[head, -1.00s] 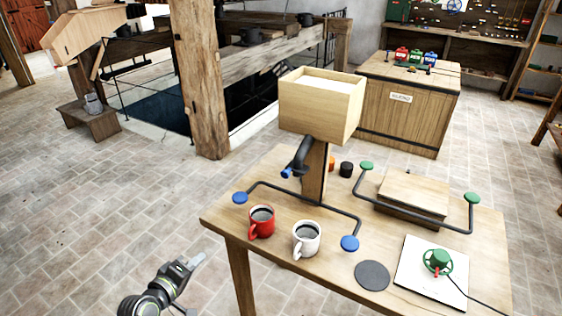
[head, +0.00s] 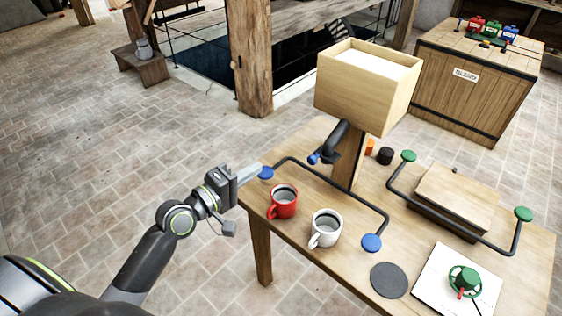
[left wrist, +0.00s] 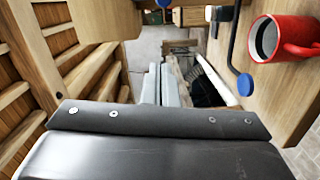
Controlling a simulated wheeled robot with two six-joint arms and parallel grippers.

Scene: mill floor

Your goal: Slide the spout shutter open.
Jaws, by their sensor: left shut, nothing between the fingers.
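The spout (head: 337,138) is a dark curved pipe below a light wooden hopper box (head: 358,98) on a wooden post. A small blue piece (head: 314,159) sits at the spout's lower end; I cannot tell how far its shutter is open. My left gripper (head: 258,170) is shut and empty by the table's left edge, close to the blue knob (head: 266,173) of a bent black rod. It is left of the spout and apart from it. In the left wrist view its fingers (left wrist: 161,84) point ahead, with the blue knob (left wrist: 245,85) to their right. My right gripper is not in view.
A red mug (head: 284,203) and a white mug (head: 326,228) stand on the table between the rod and the front edge. A second rod with green knobs (head: 409,156) surrounds a wooden block (head: 457,194). A thick post (head: 251,60) stands behind.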

